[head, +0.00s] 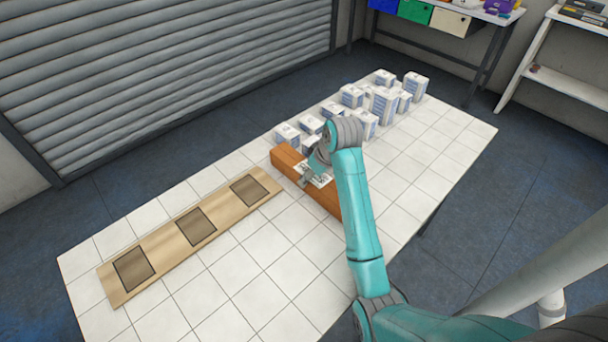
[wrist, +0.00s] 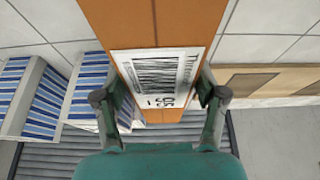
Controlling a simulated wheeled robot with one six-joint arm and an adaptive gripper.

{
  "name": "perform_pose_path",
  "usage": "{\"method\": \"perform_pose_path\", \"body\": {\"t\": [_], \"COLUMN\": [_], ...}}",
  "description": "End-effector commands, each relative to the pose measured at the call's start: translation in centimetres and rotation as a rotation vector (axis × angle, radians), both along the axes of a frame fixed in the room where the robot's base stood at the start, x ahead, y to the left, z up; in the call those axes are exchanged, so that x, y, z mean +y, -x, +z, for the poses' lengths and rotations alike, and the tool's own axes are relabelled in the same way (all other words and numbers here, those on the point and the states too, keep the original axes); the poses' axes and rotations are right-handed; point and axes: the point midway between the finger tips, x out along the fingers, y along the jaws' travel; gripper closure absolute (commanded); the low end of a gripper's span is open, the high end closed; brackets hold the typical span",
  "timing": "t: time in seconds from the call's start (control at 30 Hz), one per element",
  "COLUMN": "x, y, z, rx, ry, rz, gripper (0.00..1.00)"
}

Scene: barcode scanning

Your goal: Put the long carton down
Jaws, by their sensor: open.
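The long carton (head: 287,161) is orange-brown and appears to rest on the white tiled table, with its far end near the white-and-blue boxes. In the wrist view the carton (wrist: 185,25) runs up the picture, with a white barcode label (wrist: 157,78) facing the camera. My gripper (wrist: 160,96) is open, with one finger on each side of the carton near the label. A small gap seems to show at the fingers; contact is hard to tell. In the head view my gripper (head: 309,174) is over the carton, and my arm hides part of it.
A wooden board (head: 168,234) with three dark squares lies on the table (head: 238,300) to the left. Several white-and-blue boxes (head: 384,105) stand behind and right of the carton. Bare tiles lie in front and at right.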

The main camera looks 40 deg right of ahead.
Motion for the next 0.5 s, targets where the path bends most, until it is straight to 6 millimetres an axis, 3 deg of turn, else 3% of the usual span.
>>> {"method": "perform_pose_path", "body": {"t": [0.27, 0.5], "x": [-0.04, -0.03], "y": [0.14, 0.12], "z": [-0.18, -0.17], "rx": [-0.001, -0.001], "ry": [0.001, 0.001], "rz": [0.0, 0.0], "gripper": [0.32, 0.92]}}
